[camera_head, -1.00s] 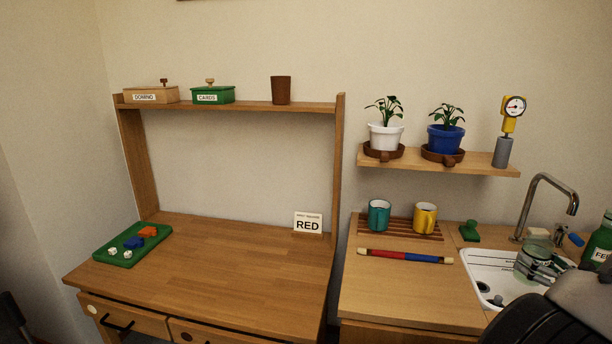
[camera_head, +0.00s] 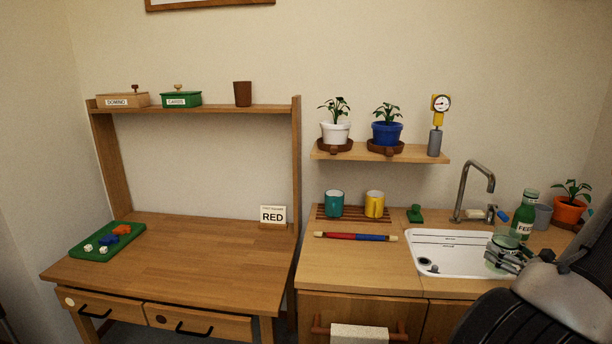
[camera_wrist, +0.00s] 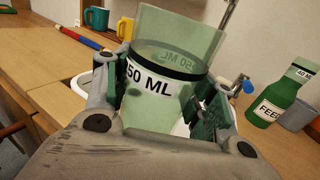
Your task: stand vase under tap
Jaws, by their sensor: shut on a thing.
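The vase is a clear greenish glass (camera_wrist: 150,105) with a dark band and a white label, of which "50 ML" is readable. My gripper (camera_wrist: 160,100) is shut on it, with a finger on each side, and the vase stands roughly upright. In the head view the vase (camera_head: 498,262) is over the right part of the white sink (camera_head: 450,260), partly hidden by my gripper (camera_head: 508,258). I cannot tell its height above the sink. The metal tap (camera_head: 463,185) rises behind the sink, left of and beyond the vase. Its blue handle (camera_wrist: 246,86) shows in the wrist view.
A green "FEED" bottle (camera_head: 524,215), a grey cup (camera_head: 542,217) and an orange plant pot (camera_head: 568,210) stand right of the tap. A green object (camera_head: 415,214), a red-blue rod (camera_head: 355,237) and two mugs (camera_head: 334,204) (camera_head: 374,205) are left of it.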

